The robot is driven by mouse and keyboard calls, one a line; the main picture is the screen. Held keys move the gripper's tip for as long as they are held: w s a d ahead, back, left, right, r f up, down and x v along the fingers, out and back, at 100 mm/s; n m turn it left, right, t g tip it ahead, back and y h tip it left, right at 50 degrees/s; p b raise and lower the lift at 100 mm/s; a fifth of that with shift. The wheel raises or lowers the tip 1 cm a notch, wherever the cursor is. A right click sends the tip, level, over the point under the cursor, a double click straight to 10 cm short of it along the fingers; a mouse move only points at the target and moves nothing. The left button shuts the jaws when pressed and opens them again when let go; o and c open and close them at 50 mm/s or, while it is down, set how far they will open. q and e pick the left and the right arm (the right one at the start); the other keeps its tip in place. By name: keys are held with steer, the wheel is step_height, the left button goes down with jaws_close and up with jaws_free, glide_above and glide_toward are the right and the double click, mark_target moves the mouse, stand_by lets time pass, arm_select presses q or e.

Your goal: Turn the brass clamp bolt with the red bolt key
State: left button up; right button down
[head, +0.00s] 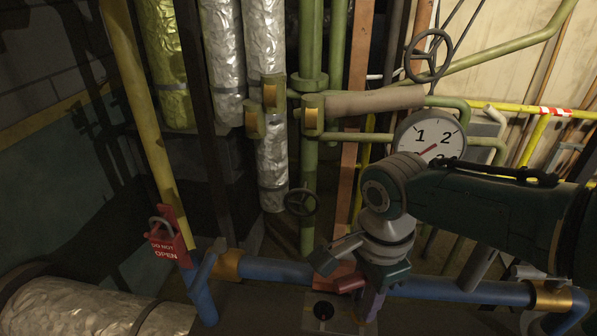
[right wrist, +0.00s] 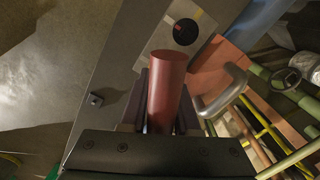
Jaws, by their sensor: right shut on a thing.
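My right gripper (head: 350,270) is low in the middle of the head view, pointing down. It is shut on a red cylinder, which I take to be the red bolt key (right wrist: 168,85). In the right wrist view the key stands between the two dark fingers, its round end toward a pale plate. In the head view only a small red part (head: 350,283) shows below the gripper. Brass collars sit on the blue pipe, one at left (head: 228,264) and one at right (head: 550,295). I cannot make out the brass clamp bolt for certain. My left gripper is out of view.
A pale plate with a black disc (head: 323,311) lies below the gripper. A blue pipe (head: 280,270) runs close behind. A red "DO NOT OPEN" lock tag (head: 167,242) hangs at left. A gauge (head: 428,137) and dark handwheel (head: 428,55) are behind my arm.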

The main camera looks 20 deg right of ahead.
steer(key=shift+m, duration=0.3)
steer(key=shift+m, duration=0.3)
steer(key=shift+m+p, duration=0.3)
steer(key=shift+p, duration=0.05)
steer(key=shift+m, duration=0.3)
steer(key=shift+m, duration=0.7)
